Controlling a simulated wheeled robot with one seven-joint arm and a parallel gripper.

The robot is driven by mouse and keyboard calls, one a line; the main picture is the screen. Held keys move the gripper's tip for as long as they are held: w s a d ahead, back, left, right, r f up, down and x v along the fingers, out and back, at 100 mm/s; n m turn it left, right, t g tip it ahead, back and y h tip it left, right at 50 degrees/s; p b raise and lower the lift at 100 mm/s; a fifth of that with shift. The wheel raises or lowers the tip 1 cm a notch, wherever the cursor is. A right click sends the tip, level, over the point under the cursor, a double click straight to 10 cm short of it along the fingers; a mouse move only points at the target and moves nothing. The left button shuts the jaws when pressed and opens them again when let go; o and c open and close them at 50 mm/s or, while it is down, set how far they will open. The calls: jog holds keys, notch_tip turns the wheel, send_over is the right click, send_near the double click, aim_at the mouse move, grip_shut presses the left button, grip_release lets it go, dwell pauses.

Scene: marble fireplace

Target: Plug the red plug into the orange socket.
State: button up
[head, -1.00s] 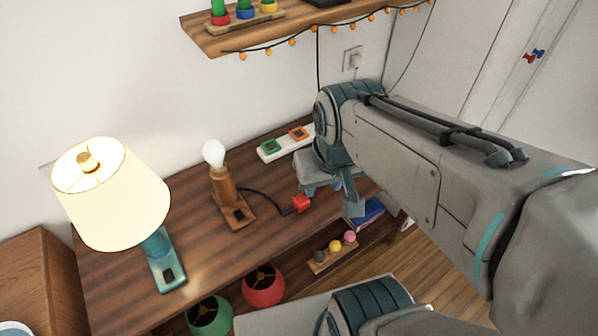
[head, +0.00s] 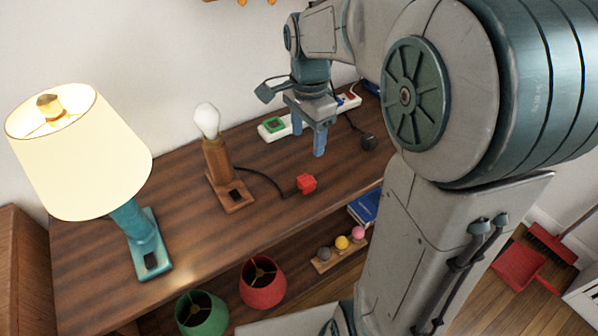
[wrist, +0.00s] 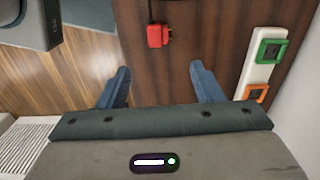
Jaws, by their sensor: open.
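The red plug (head: 307,182) lies on the wooden tabletop at the end of a dark cord. It also shows in the wrist view (wrist: 158,35), beyond and between my fingertips. My gripper (head: 309,138) is open and empty above the tabletop, with its blue fingers pointing down. It stands behind the plug in the head view and apart from it. The orange socket (wrist: 257,92) is on the white power strip (wrist: 262,72), to the right of my fingers in the wrist view, beside the green socket (wrist: 270,52). In the head view my gripper hides the orange socket.
A bare-bulb lamp (head: 216,160) stands left of the plug, joined to its cord. A lit turquoise lamp (head: 140,240) stands farther left. A black plug (head: 368,142) lies on the tabletop to the right. The tabletop around the red plug is mostly clear.

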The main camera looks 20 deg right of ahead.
jog(key=shift+w+f, duration=0.1)
jog(key=shift+w, duration=0.05)
jog(key=b, duration=0.1)
send_over(306, 179)
jog(key=f, duration=0.8)
jog(key=shift+w+d+f, duration=0.1)
jog(key=shift+w+f, duration=0.2)
jog(key=shift+f, duration=0.1)
jog(key=f, duration=0.3)
jog(key=f+b, duration=0.1)
jog(key=f, duration=0.1)
jog(key=shift+s, duration=0.3)
jog(key=c, duration=1)
